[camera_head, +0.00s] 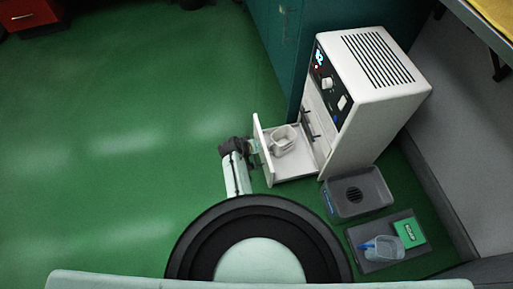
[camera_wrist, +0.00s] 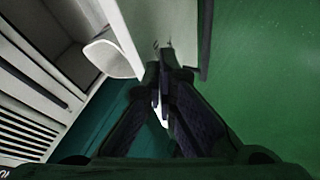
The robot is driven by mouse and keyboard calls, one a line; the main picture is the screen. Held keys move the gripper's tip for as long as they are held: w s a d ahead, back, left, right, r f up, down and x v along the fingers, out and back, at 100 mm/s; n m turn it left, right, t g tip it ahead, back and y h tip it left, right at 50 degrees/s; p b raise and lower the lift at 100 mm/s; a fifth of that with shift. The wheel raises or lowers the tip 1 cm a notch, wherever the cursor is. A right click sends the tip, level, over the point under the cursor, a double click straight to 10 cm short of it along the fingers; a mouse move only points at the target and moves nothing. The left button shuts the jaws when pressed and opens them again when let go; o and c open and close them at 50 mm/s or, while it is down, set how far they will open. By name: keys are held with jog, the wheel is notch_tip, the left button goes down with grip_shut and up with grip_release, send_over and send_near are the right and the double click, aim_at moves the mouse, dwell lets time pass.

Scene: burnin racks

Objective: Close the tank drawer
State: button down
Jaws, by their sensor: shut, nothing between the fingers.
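The tank drawer (camera_head: 290,168) is pulled out from the front of a white cabinet (camera_head: 376,82) in the head view. A pale cup-like container (camera_head: 283,141) sits inside it; a white rounded part of it also shows in the wrist view (camera_wrist: 107,59). My gripper (camera_head: 252,148) is at the outer side of the drawer's front panel (camera_head: 263,150). In the wrist view the fingers of my gripper (camera_wrist: 160,72) are together and empty, with their tips close to the white panel (camera_wrist: 148,25). I cannot tell whether they touch it.
A grey bin (camera_head: 372,199) stands on the floor near the cabinet. A dark mat (camera_head: 371,262) with a green box (camera_head: 410,232) and a clear container (camera_head: 384,248) lies in front of it. A teal cabinet (camera_head: 279,45) stands behind.

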jog(key=w+d, duration=0.2)
jog(key=d, duration=0.7)
jog(key=w+d+b, duration=0.1)
jog(key=w+d, duration=0.2)
jog(key=d, duration=0.6)
jog(key=shift+d, duration=0.35)
